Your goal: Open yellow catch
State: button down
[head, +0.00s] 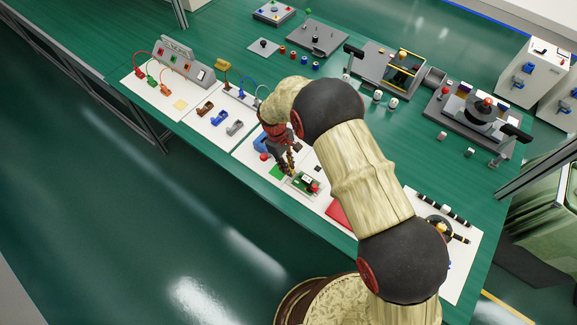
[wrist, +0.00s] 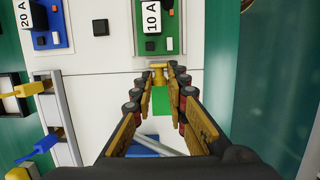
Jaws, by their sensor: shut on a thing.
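The yellow catch (wrist: 158,74) is a small T-shaped yellow piece in the wrist view, just below a green board. My gripper (wrist: 160,79) has its fingertips on either side of the catch and is shut on it. In the head view my gripper (head: 287,158) points down at the white panel near the front of the bench, and my arm hides part of that area. The catch is too small to make out clearly there.
The green board marked 10 A (wrist: 155,28) and a blue board marked 20 A (wrist: 52,28) lie beyond the fingertips. A green patch (wrist: 160,100) lies between the fingers. A grey rail (wrist: 57,122) and yellow levers (wrist: 28,90) stand to the left.

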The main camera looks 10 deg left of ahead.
jog(key=shift+w+a+r, duration=0.1)
jog(key=shift+w, duration=0.15)
jog(key=c, duration=2)
grip_release()
jog(key=shift+c, duration=0.2)
jog(key=shift+o, duration=1.2)
jog(key=shift+s, duration=0.1)
jog(key=v, duration=1.1)
jog(key=shift+r, duration=0.35)
